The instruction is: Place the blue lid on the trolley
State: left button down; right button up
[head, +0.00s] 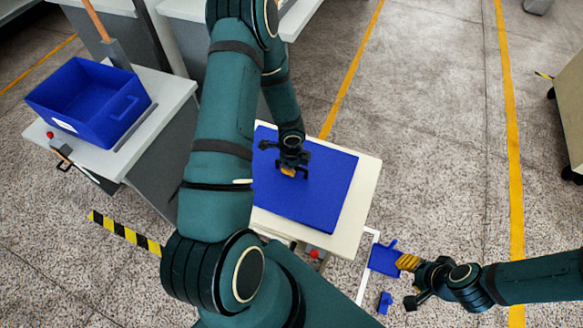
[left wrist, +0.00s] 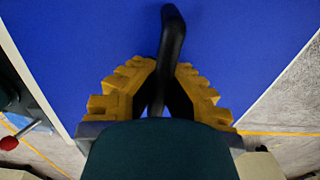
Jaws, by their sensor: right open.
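The blue lid (head: 325,195) is a flat square panel over a cream-topped stand (head: 366,185). I cannot tell whether it rests on that top or hangs just above it. My left gripper (head: 289,171) is over the lid's middle. In the left wrist view, its yellow fingers (left wrist: 163,72) close in from both sides on the lid's black handle (left wrist: 172,32), with the blue surface (left wrist: 75,40) behind. My left arm hides the lid's left part. My right gripper (head: 409,281) is open and empty at the lower right. I cannot tell for certain which stand is the trolley.
A blue crate (head: 82,112) stands on a grey workstation (head: 178,92) at the left. A white frame (head: 367,268) with blue parts (head: 384,259) is beside my right gripper. A red knob (head: 315,254) sits below the cream top. Open floor (head: 430,110) lies to the right.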

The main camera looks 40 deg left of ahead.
pick_arm(q)
jog(key=shift+f, duration=0.2)
jog(key=c, duration=1.1)
grip_release()
jog(key=shift+c, duration=0.2)
jog(key=shift+r, duration=0.15)
